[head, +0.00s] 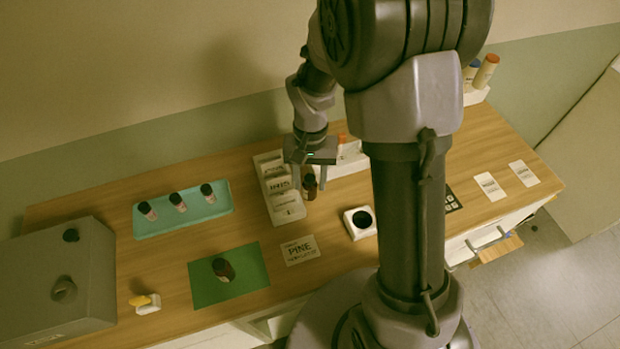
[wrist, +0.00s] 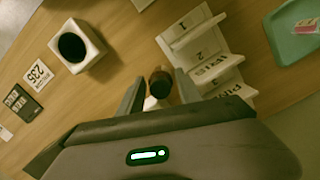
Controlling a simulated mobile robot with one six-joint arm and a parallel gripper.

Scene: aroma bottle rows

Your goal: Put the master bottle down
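A dark brown bottle (head: 309,187) with a black cap stands beside the white stepped rack, to its right. In the wrist view the bottle (wrist: 160,83) is between my two fingertips, with a narrow gap showing on each side. My gripper (head: 310,180) points down around it and looks open; the wrist view shows the fingers (wrist: 160,84) spread apart. Another dark bottle (head: 223,270) is on the green mat (head: 254,264). The bottle's base is hard to see, but it appears to be at table level.
The white stepped rack (head: 287,211) with numbered labels is close to my gripper. A white block with a round dark hole (head: 347,217) and a PINE card (head: 300,250) are nearby. A teal tray (head: 217,208) holds three small bottles. A grey box (head: 95,277) stands at left.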

